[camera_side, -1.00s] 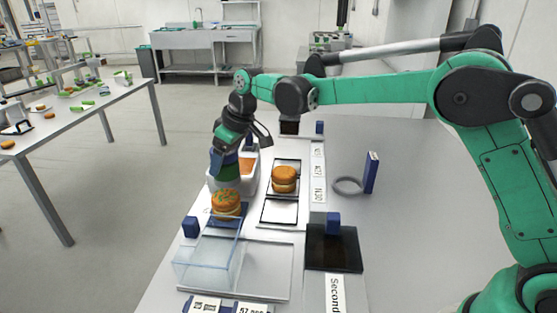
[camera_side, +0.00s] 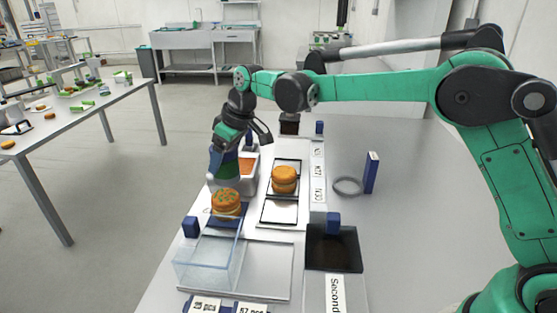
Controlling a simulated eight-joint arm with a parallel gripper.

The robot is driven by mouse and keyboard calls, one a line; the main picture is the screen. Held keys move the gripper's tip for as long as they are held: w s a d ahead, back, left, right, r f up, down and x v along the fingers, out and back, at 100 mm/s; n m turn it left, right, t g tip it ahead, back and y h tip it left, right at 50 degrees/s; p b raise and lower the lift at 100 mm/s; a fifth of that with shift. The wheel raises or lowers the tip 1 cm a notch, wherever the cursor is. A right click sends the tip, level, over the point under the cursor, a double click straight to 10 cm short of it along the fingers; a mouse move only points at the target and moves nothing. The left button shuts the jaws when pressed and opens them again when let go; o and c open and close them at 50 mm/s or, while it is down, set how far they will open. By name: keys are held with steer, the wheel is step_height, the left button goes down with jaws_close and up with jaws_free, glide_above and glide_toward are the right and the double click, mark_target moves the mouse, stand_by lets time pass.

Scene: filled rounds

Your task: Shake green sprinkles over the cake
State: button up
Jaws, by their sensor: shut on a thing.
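A round orange-brown cake (camera_side: 226,202) with green specks on top sits on a dark blue stand, left of the table's middle. My gripper (camera_side: 228,148) is above and slightly behind it, shut on a shaker (camera_side: 224,165) with dark blue and green parts. The shaker is close above the cake, with a small gap or slight overlap that I cannot judge from this angle. The gripper's fingers partly hide the shaker.
A second plain round (camera_side: 284,179) sits on a dark-edged tray to the right. A white tub with orange contents (camera_side: 249,167) stands behind.

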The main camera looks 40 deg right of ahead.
steer(key=shift+r, duration=2.75)
